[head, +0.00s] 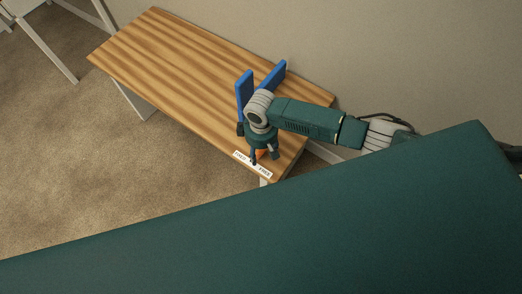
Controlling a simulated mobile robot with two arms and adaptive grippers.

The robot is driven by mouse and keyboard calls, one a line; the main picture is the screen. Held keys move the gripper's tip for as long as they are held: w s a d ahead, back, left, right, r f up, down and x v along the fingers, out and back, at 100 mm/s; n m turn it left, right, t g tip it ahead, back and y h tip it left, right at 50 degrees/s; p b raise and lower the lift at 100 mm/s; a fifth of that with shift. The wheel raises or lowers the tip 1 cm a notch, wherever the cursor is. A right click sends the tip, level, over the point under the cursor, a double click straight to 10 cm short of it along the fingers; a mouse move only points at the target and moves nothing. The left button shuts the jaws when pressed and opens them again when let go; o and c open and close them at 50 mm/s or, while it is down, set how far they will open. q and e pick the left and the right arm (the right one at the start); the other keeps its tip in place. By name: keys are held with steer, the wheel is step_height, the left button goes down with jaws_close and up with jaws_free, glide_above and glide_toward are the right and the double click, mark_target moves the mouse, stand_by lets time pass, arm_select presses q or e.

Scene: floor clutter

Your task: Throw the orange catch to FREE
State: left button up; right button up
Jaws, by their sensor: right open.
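The orange catch (261,154) shows as a small orange patch near the front right corner of the wooden table. A white label strip (252,164) with dark lettering lies along the table edge in front of it; the words are too small to read surely. My right gripper (264,158) points down over the catch, its fingers apart on either side of the orange part. The gripper hides most of the catch, so I cannot tell its position or whether the fingers touch it. My left gripper is not in view.
Two blue upright panels (244,94) stand on the table just behind my right gripper. The wood-grain table (170,60) is bare to the left. A wall runs behind it, and carpet (90,150) lies in front. Pale legs of other furniture (45,45) stand at the upper left.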

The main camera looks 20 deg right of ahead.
jaws_close()
steer(key=shift+d+f, duration=0.1)
steer(key=shift+d, duration=0.25)
stand_by(0.9)
steer(key=shift+c, duration=0.3)
jaws_free()
steer(key=shift+o, duration=0.3)
steer(key=shift+a, duration=0.1)
